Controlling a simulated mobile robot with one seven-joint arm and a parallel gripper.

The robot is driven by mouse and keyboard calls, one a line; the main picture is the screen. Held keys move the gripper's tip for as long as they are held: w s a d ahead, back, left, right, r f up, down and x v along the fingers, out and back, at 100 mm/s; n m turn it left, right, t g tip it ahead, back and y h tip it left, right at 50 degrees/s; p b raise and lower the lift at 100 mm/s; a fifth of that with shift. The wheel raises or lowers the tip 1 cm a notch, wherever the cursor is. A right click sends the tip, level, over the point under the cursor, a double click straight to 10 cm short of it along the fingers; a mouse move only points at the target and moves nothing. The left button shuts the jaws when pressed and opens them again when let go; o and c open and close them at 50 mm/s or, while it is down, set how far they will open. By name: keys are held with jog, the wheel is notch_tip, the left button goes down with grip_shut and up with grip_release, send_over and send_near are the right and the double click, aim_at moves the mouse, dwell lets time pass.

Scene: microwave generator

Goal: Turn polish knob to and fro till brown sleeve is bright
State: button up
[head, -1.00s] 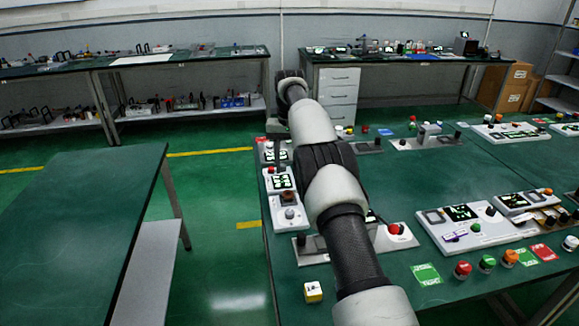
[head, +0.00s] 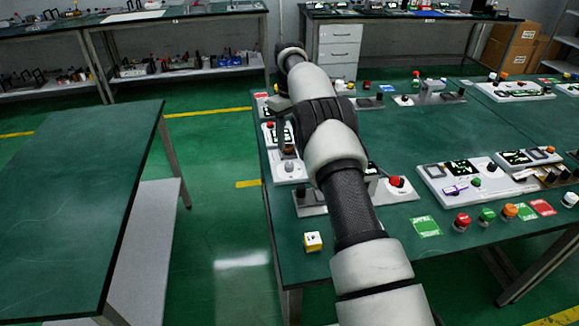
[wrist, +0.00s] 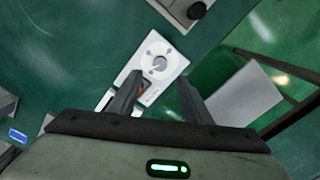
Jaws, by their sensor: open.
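A white unit in the head view carries a small brown sleeve (head: 288,150) and, nearer to me, a grey round knob (head: 289,166) that appears to be the polish knob. In the wrist view a round knob (wrist: 158,64) with a pointer mark sits on the white unit (wrist: 176,62), a little beyond my fingertips. My gripper (wrist: 158,88) is open, its two fingers apart and nothing held. A small brownish patch shows by the left finger; I cannot tell if it is the sleeve. In the head view my arm hides most of the gripper.
A yellow-white cube (head: 312,241) stands near the table's front left edge. A red-button unit (head: 396,184) lies to the right of the knob. Another white plate with a dark round part (wrist: 197,10) is in the wrist view.

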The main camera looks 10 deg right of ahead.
aim_at(289, 165)
notch_tip(289, 165, down, 10)
jog(key=shift+f+b, duration=0.1)
jog(key=shift+b, duration=0.3)
jog(key=c, duration=1.1)
